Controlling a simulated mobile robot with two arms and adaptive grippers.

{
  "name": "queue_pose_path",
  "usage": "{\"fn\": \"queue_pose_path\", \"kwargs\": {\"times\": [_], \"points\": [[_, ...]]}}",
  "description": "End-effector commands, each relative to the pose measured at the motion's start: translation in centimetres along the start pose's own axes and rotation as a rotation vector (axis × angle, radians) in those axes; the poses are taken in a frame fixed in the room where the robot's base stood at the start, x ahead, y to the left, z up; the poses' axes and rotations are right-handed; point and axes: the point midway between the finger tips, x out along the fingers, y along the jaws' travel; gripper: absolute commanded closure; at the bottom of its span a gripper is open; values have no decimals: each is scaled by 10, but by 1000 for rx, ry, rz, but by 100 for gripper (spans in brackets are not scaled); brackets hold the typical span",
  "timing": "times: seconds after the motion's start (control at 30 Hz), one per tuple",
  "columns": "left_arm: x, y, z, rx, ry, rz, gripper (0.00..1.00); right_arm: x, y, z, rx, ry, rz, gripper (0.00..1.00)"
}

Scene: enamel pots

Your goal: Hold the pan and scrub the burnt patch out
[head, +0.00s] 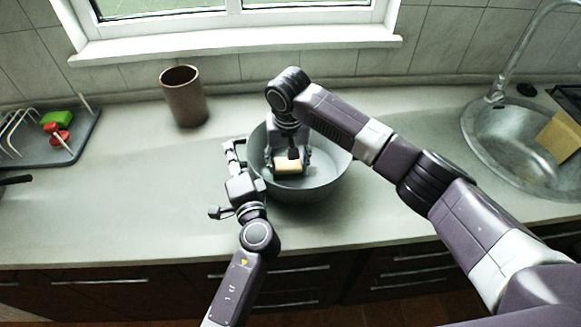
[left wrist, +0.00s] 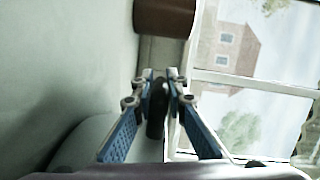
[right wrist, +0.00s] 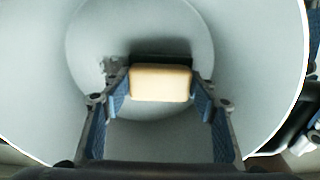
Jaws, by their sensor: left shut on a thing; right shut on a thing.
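The grey pan (head: 325,185) stands upright on the counter and also fills the right wrist view (right wrist: 250,60). My left gripper (head: 234,153) is at the pan's left side, shut on its dark handle (left wrist: 156,108). My right gripper (head: 290,162) reaches down inside the pan, shut on a tan sponge (head: 288,167) with a dark underside. In the right wrist view the sponge (right wrist: 160,84) lies between the fingers over the pan's floor. A small dark speckled mark (right wrist: 110,66) shows just left of the sponge. The floor under the sponge is hidden.
A brown cup (head: 184,95) stands behind the pan to the left. A dish rack (head: 85,135) with green and red items is at far left. The sink (head: 490,150) with a yellowish block (head: 558,138) is at right. The counter left of the pan is clear.

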Motion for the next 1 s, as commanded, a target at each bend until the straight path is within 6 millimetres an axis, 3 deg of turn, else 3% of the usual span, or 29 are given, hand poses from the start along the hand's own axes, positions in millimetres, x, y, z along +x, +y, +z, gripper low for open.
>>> {"fn": "queue_pose_path", "kwargs": {"times": [0.17,1.0], "points": [[0,1,1,0,-2,1,100,0,3,-3,-1,1,0,66],[0,1,1,-1,-3,2,100,2,78,-1,1,-2,3,66]]}}
